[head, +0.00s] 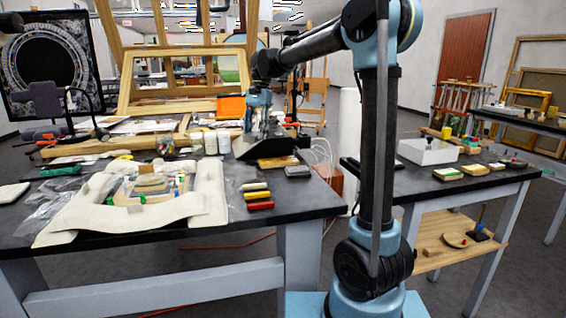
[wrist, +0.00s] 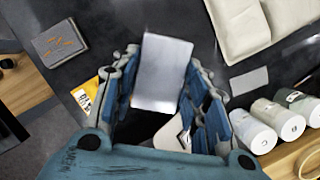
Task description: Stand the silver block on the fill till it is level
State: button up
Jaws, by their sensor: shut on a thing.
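My gripper (wrist: 162,98) is shut on the silver block (wrist: 162,73), a plain pale metal rectangle held between the blue-padded fingers in the wrist view. In the head view my gripper (head: 262,125) is over the back right of the main table, and the block cannot be made out there. The carved fragment (head: 152,187) lies at the table's left, amid cream padded cushions (head: 82,207), well left of my gripper. The fill on it is too small to tell apart. A cream cushion (wrist: 243,25) shows at the top right of the wrist view.
White jars (head: 210,142) stand left of my gripper. Coloured sticks (head: 258,195) and a grey block (head: 297,171) lie nearer the front. A side table (head: 390,182) with a white tray (head: 428,151) stands at the right, past a gap.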

jog(key=w+d+r+n+h, duration=0.1)
jog(key=w+d+n+h, duration=0.15)
jog(key=d+n, duration=0.65)
send_near(284, 160)
jog(key=shift+m, duration=0.4)
jog(key=x, duration=0.6)
jog(key=shift+w, duration=0.1)
jog(key=shift+f, duration=0.1)
jog(key=o, duration=1.3)
jog(key=shift+c, duration=0.2)
jog(key=v, duration=1.2)
